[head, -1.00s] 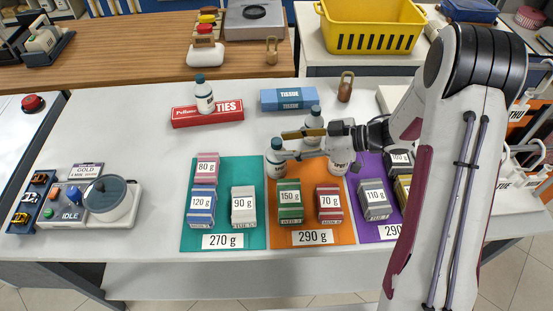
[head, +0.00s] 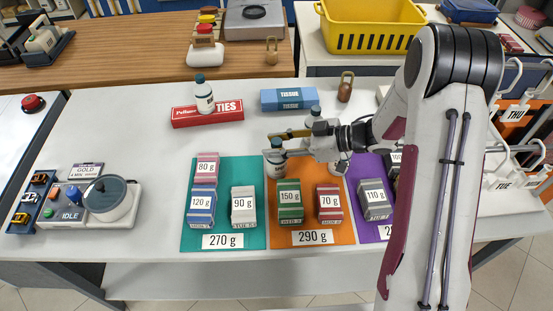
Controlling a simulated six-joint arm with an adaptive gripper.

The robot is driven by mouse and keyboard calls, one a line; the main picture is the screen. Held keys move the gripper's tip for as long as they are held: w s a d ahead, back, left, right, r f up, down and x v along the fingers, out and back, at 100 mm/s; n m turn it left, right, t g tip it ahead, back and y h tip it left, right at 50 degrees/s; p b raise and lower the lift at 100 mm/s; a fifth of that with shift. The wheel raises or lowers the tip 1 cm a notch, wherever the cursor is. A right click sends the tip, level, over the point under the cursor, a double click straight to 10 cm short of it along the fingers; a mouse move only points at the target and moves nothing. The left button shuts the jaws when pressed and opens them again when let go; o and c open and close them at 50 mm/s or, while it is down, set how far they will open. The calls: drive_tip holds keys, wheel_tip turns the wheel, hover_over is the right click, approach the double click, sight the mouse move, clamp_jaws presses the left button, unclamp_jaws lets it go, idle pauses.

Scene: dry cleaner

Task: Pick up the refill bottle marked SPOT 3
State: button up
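Several white refill bottles with dark blue caps are in the head view; the numbers on their labels are too small to read. One bottle (head: 276,164) stands at the top left of the orange mat. Another (head: 341,163) stands at that mat's top right, partly hidden by my gripper. A third (head: 313,112) stands behind my gripper, mostly hidden. Contact cannot be told.
Labelled weight boxes stand on the teal mat (head: 257,216), orange mat (head: 349,235) and purple mat (head: 365,232). The red TIES box (head: 230,112) and blue tissue box (head: 289,99) lie behind, beside a brass padlock-shaped weight (head: 345,87). A scale (head: 110,200) is at left.

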clamp_jaws()
drive_tip(key=shift+r, duration=5)
